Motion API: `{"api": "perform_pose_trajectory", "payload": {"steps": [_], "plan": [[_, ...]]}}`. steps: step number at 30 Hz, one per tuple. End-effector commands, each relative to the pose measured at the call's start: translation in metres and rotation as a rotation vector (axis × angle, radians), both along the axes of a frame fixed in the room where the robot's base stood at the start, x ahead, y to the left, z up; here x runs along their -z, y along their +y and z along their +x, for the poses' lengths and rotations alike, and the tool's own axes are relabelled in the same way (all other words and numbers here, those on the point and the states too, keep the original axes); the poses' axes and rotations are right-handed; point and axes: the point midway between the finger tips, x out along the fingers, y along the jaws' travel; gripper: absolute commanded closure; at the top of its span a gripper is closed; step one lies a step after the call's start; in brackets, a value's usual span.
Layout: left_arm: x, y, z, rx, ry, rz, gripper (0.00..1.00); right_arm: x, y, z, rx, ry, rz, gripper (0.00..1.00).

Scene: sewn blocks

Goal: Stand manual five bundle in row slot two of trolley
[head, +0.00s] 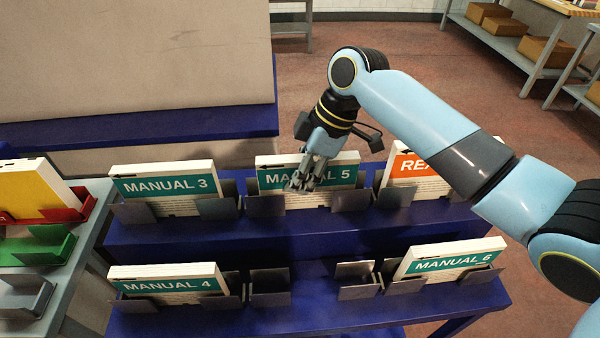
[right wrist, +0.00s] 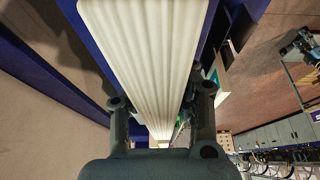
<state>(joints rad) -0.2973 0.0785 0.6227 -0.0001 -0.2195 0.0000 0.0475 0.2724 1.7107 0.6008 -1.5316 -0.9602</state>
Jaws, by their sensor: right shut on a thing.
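The manual 5 bundle (head: 330,172), white with a teal label, stands upright in the middle slot (head: 265,205) of the blue trolley's upper row (head: 160,235), between grey metal holders. In the right wrist view the fingers (right wrist: 160,135) sit on either side of the bundle's white page edges (right wrist: 145,45). Whether the bundle's bottom rests on the shelf is hidden by the holders. My left gripper is not in view.
Manual 3 (head: 165,183) stands left of it and an orange-labelled bundle (head: 402,165) right, partly behind my arm. Below, manual 4 (head: 170,280) and manual 6 (head: 450,259) flank an empty slot (head: 355,280). A grey side table (head: 75,265) holds coloured holders at left.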

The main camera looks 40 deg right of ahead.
Motion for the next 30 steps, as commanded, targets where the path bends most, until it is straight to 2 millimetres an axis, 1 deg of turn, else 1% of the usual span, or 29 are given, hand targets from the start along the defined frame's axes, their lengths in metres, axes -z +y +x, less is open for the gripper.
{"api": "perform_pose_trajectory", "payload": {"steps": [2, 3, 7, 15, 19, 23, 30], "plan": [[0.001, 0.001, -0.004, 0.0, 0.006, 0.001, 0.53, 0.002, 0.0, 0.0, 0.0, -0.001, 0.0, 1.0], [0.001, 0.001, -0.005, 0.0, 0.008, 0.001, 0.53, 0.002, 0.0, 0.0, 0.0, 0.0, 0.0, 0.73], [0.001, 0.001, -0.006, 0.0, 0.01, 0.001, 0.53, 0.002, 0.0, 0.0, 0.0, 0.0, 0.0, 0.56], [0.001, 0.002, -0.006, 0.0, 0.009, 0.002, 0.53, 0.001, 0.0, 0.0, 0.0, 0.0, 0.0, 0.55], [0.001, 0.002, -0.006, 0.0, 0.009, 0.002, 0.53, -0.008, -0.004, -0.001, -0.001, -0.002, -0.002, 0.55], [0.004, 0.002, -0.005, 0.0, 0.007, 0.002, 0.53, -0.03, -0.012, -0.005, -0.001, -0.004, -0.005, 0.55], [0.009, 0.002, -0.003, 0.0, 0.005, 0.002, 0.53, -0.08, -0.03, -0.016, -0.001, -0.003, -0.006, 0.55]]}}
